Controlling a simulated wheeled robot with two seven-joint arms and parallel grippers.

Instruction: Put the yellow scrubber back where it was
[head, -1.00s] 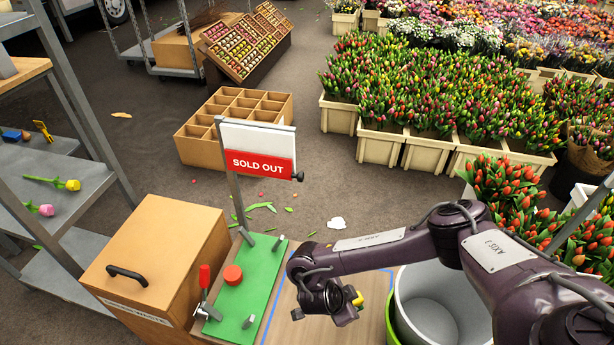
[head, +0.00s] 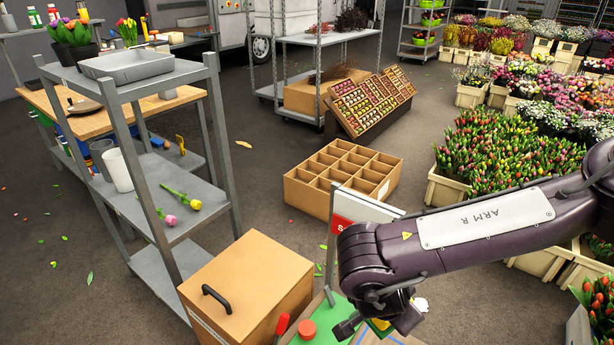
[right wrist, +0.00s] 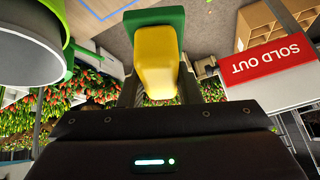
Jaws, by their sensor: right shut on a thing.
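The yellow scrubber (right wrist: 155,60) has a yellow body and a green end. In the right wrist view it sits between the fingers of my right gripper (right wrist: 158,85), which is shut on it. In the head view my right gripper (head: 376,326) is near the bottom edge, by the green board, and only a small yellow part of the scrubber (head: 381,324) shows beneath it. I cannot tell how high the scrubber is above the surface. My left gripper is in neither view.
A SOLD OUT sign (right wrist: 267,63) stands close by. A brown box with a black handle (head: 250,280) is left of the board. A grey shelf rack (head: 185,195) holds two tulips. A bucket (right wrist: 30,45) shows in the wrist view.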

